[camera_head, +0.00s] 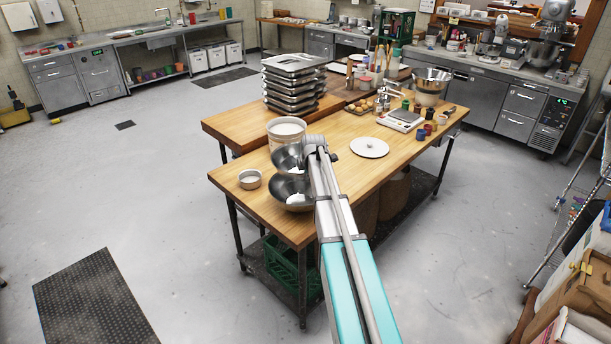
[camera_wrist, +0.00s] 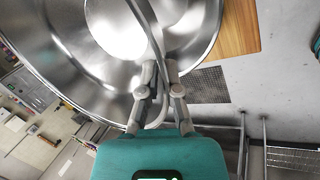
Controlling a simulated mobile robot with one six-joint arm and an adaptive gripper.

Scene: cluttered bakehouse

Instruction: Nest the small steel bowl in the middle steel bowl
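My gripper (camera_head: 308,150) is over the near left part of the wooden table, its fingers closed on the rim of a shiny steel bowl, seemingly the small one (camera_head: 285,157). A second steel bowl (camera_head: 290,190), seemingly the middle one, stands on the table just nearer in the picture. The held bowl looks apart from it, raised and partly hidden by my gripper. In the wrist view my gripper (camera_wrist: 163,80) has a finger on each side of a thin rim, and a wide steel bowl wall (camera_wrist: 195,45) curves behind. The exact gap between the bowls cannot be told.
A white-topped tub (camera_head: 286,130) stands behind the bowls, and a small round tin (camera_head: 250,179) to their left. A white round plate (camera_head: 369,148) lies to the right. Stacked steel pans (camera_head: 292,85) stand at the back.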

